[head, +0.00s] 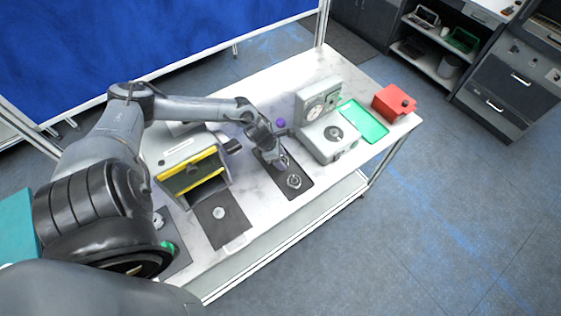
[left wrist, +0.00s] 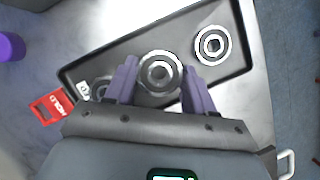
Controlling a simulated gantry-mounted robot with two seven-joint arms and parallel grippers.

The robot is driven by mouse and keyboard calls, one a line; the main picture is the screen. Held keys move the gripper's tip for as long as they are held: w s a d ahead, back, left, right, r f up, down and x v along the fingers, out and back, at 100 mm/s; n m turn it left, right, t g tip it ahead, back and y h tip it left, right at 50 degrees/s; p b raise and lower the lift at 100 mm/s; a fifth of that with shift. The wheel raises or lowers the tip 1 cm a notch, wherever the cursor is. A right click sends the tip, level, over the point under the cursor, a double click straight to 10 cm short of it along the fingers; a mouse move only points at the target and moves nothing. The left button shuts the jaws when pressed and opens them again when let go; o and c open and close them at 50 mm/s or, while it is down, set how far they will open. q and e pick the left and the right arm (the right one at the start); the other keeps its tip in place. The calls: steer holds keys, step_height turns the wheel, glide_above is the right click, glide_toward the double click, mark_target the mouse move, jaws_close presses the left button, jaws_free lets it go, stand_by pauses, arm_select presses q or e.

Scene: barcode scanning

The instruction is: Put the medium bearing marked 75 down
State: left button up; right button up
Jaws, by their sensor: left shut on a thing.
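My left gripper (head: 277,161) is over the dark tray (head: 297,194) in the middle of the table. In the left wrist view its two purple fingers (left wrist: 159,75) are shut on a ring-shaped metal bearing (left wrist: 160,71), one on each side. The bearing is over the tray; I cannot tell whether it touches it. No 75 marking can be read on it. Another bearing (left wrist: 212,45) lies at the right end of the tray, and it also shows in the head view (head: 293,181). A third ring (left wrist: 101,88) is partly hidden behind the left finger. My right gripper is not in view.
A white device with a dial (head: 328,138) stands right of the tray, then a green tray (head: 363,122) and a red box (head: 394,103). A yellow-edged machine (head: 193,170) and a dark mat with a ring (head: 222,226) are on the left. A purple object (head: 281,122) stands behind.

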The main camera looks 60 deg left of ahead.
arm_select(q)
step_height(320, 180, down, 3)
steer(key=shift+d+r, duration=0.1)
steer(key=shift+r, duration=0.05)
steer(key=shift+f, duration=0.25)
steer(key=o, duration=1.3)
steer(key=shift+c, duration=0.2)
steer(key=shift+r, duration=0.1)
